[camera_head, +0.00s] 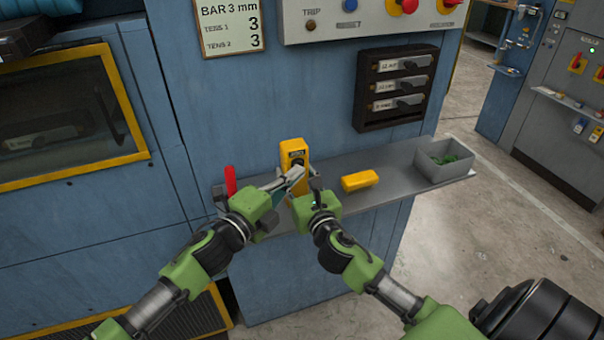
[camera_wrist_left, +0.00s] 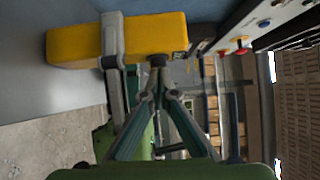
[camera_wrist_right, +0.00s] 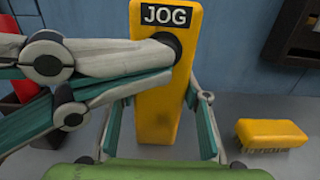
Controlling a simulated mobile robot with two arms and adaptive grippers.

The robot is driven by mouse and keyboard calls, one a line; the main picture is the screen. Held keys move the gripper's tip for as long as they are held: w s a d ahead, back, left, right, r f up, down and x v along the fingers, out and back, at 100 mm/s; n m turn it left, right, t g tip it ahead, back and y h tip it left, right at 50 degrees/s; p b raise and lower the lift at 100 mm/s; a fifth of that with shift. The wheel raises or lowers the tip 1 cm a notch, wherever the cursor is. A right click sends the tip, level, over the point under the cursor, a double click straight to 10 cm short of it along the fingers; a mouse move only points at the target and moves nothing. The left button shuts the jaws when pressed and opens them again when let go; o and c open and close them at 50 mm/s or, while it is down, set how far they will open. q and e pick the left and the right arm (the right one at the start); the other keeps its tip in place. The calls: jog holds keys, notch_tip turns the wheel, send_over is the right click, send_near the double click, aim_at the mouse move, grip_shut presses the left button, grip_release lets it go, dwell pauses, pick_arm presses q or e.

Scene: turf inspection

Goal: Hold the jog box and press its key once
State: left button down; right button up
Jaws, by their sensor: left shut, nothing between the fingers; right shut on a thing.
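The yellow jog box (camera_head: 292,150) stands upright over the grey shelf in the head view, with a JOG label near its top. In the right wrist view the jog box (camera_wrist_right: 158,110) sits between the fingers of my right gripper (camera_head: 304,190), which is shut on it. The round black key (camera_wrist_right: 171,43) is on its front below the label, partly hidden by my left gripper. My left gripper (camera_wrist_left: 157,72) is shut and empty, its fingertips at the key, seemingly touching it; whether the key is pushed in I cannot tell.
A grey bin (camera_head: 458,172) with green pieces is at the shelf's right end. A red object (camera_head: 230,181) stands at the left end. A blue machine panel (camera_head: 300,95) rises behind.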

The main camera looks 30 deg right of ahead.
jog(key=shift+f, duration=0.2)
jog(key=shift+a, duration=0.1)
pick_arm(q)
jog(key=shift+w+d, duration=0.25)
jog(key=shift+w, duration=0.95)
pick_arm(e)
jog(key=shift+a, duration=0.1)
pick_arm(q)
jog(key=shift+a, duration=0.15)
pick_arm(e)
jog(key=shift+s, duration=0.1)
pick_arm(q)
jog(key=v, duration=0.9)
jog(key=shift+s+a+r, duration=0.15)
jog(key=shift+s+r, duration=0.05)
jog(key=shift+s, duration=0.3)
pick_arm(e)
jog(key=shift+d, duration=0.25)
